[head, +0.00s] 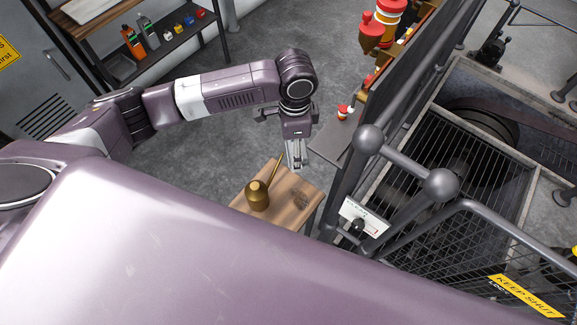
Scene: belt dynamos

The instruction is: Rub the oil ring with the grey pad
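A small wooden table (283,219) stands at the middle of the head view. A faint dark mark, perhaps the oil ring (300,200), shows on its top right of a brass oil can (257,196). My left gripper (296,161) points down over the table's far edge, beyond the mark. Its fingers look close together, but I cannot tell whether they are shut or hold anything. I cannot make out the grey pad for certain. My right gripper is out of view.
The brass can's long spout rises toward my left gripper. Grey railings (404,220) and a floor grating (440,180) lie to the right. A dark grey ledge (337,146) juts out beyond the table. A shelf with several bottles (160,45) stands at the back left.

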